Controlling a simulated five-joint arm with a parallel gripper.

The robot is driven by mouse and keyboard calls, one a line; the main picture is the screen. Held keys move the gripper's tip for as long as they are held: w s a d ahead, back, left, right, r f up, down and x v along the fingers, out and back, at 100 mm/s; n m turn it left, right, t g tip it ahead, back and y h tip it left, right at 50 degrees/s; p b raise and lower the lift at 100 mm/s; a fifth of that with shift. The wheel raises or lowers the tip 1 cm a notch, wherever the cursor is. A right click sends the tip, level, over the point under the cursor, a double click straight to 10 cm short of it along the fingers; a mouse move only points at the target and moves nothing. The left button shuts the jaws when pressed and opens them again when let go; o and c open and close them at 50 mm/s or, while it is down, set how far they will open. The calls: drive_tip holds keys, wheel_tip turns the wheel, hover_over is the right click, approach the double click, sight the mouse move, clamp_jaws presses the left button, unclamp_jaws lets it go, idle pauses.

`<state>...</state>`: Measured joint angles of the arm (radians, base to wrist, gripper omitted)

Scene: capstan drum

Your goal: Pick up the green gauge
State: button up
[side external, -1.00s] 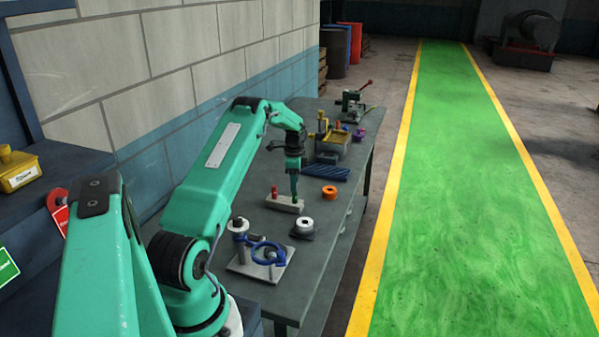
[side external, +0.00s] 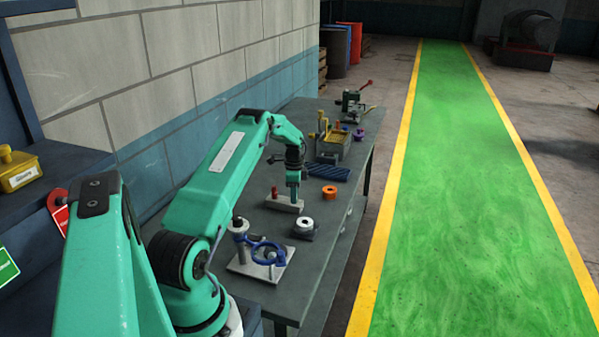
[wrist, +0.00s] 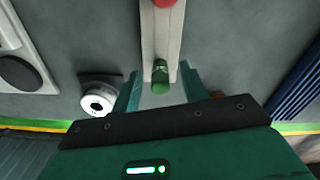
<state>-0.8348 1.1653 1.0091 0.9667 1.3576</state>
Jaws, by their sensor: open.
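The green gauge (wrist: 159,72) is a small green cylinder standing at one end of a pale bar-shaped holder (wrist: 161,35), seen in the wrist view. A red gauge (wrist: 164,3) sits on the same holder, at the top edge of that view. My gripper (wrist: 158,80) is open, with one finger on each side of the holder's end and the green gauge between them. I cannot tell whether either finger touches it. In the side view my gripper (side external: 294,198) is down at the holder (side external: 284,204), and it hides the green gauge. The red gauge (side external: 274,193) stands to its left.
A white ring on a dark base (side external: 304,226) is close in front of the holder. An orange ring (side external: 329,192) and a dark blue ribbed mat (side external: 332,172) lie beyond. A plate with a blue clamp (side external: 268,254) stands nearer. Bare bench lies around the holder.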

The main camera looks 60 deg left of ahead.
clamp_jaws()
drive_tip(key=shift+r, duration=0.1)
drive_tip(key=shift+r, duration=0.45)
wheel_tip(320, 180, up, 3)
drive_tip(key=shift+r, duration=0.1)
drive_tip(key=w+d+r, duration=0.3)
drive_tip(key=d+r, duration=0.3)
drive_tip(key=d, duration=0.5)
drive_tip(key=shift+w+r, duration=0.25)
drive_tip(key=shift+r, duration=0.15)
drive_tip(key=shift+s+d, duration=0.1)
